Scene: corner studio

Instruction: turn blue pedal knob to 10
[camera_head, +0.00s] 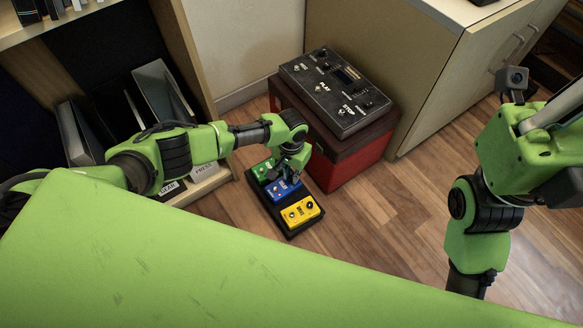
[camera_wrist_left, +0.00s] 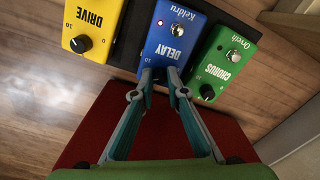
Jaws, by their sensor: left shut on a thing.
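The blue pedal (camera_head: 285,193) sits between the yellow and green pedals on a black board on the floor. In the left wrist view the blue pedal (camera_wrist_left: 176,38) reads DELAY, with a red light lit and a silver footswitch. My left gripper (camera_head: 289,178) reaches down onto it. In the left wrist view the left fingertips (camera_wrist_left: 160,76) are close together at the pedal's knob end, shut on the knob.
The yellow DRIVE pedal (camera_head: 301,211) and green CHORUS pedal (camera_wrist_left: 223,62) flank the blue one closely. A red box (camera_head: 350,163) with a black effects unit (camera_head: 336,92) on it stands right beside the board. A shelf (camera_head: 207,184) with binders is left. Wooden floor (camera_head: 400,210) is clear at right.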

